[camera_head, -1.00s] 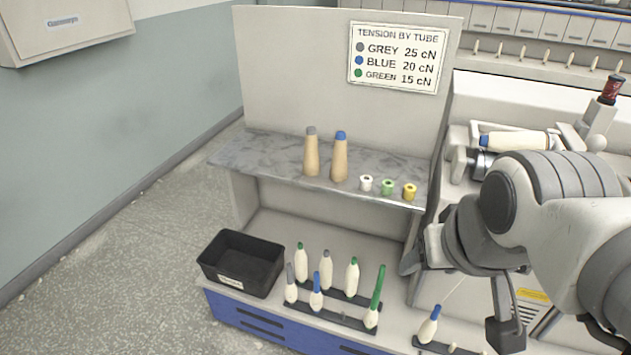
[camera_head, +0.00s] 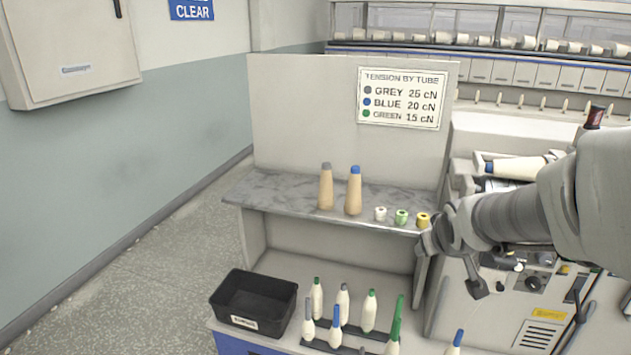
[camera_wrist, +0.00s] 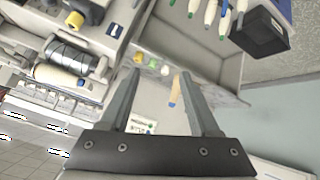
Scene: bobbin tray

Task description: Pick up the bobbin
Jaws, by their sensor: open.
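Several bobbins are in view, and I cannot tell which one the task means. In the head view, a tan grey-topped bobbin (camera_head: 326,190) and a tan blue-topped bobbin (camera_head: 353,193) stand upright on the grey shelf (camera_head: 280,193). White bobbins (camera_head: 368,312) with green, grey or blue tops stand on the lower level. A pale blue-tipped bobbin (camera_head: 515,168) lies in the machine at right. My gripper (camera_wrist: 160,72) is open and empty. In the wrist view, a tan bobbin (camera_wrist: 176,90) shows beyond and between its fingers, apart from them; the other tan bobbin is not clearly visible.
White, green and yellow small spools (camera_head: 401,217) stand along the shelf's front edge, near my arm. A black bin (camera_head: 253,302) sits lower left. A back panel with a tension sign (camera_head: 402,97) rises behind the shelf. The shelf's left part is clear.

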